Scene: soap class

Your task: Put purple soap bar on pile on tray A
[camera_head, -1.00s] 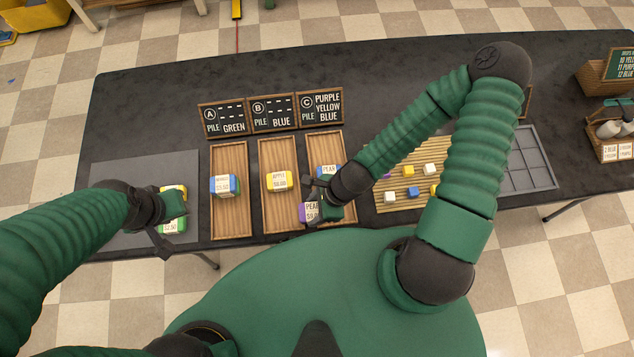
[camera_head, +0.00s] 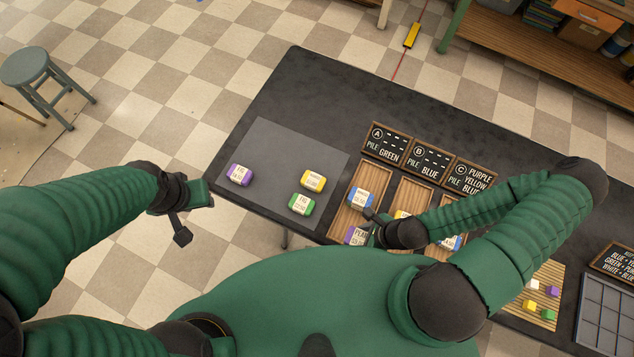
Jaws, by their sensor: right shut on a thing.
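A purple soap bar (camera_head: 354,236) with a white label is in my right gripper (camera_head: 371,232), over the near end of tray A. Tray A (camera_head: 343,217), the leftmost wooden tray, holds a blue soap bar (camera_head: 360,198) farther up; the held bar is apart from it in the picture. Whether the held bar touches the tray cannot be told. My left gripper (camera_head: 193,214) is open and empty, left of the table over the floor. Another purple soap bar (camera_head: 239,175) lies on the grey mat (camera_head: 275,150).
Yellow (camera_head: 313,181) and green (camera_head: 301,204) soap bars lie on the mat. Tray B (camera_head: 410,193) holds a yellow bar, partly hidden by my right arm. Tray C's bar (camera_head: 452,242) is partly covered too. Signs stand behind the trays. A grid tray (camera_head: 607,310) is at right.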

